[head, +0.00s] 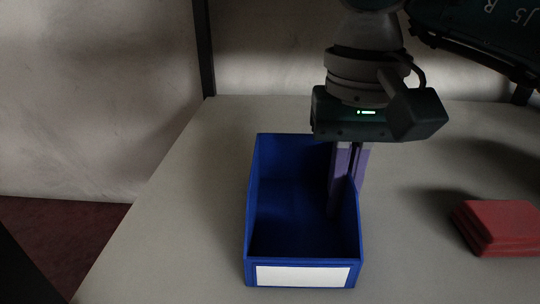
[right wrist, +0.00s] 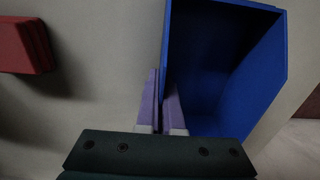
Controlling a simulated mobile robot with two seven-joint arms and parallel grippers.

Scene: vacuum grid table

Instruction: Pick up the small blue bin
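The small blue bin (head: 290,205) is open-topped and empty, with a white label on its front face. It sits upright on the pale table, and I cannot see it lifted. My right gripper (head: 346,190) points down at the bin's right wall, with one purple finger inside and the other outside. In the right wrist view the two fingers (right wrist: 162,90) are close together, with the wall of the bin (right wrist: 240,65) between them; they look shut on it. My left gripper is not in view.
A stack of red blocks (head: 495,228) lies on the table (head: 175,235) to the right of the bin, apart from it. The table's left edge runs beside the bin with clear room between. A dark post (head: 205,50) and a pale wall stand behind.

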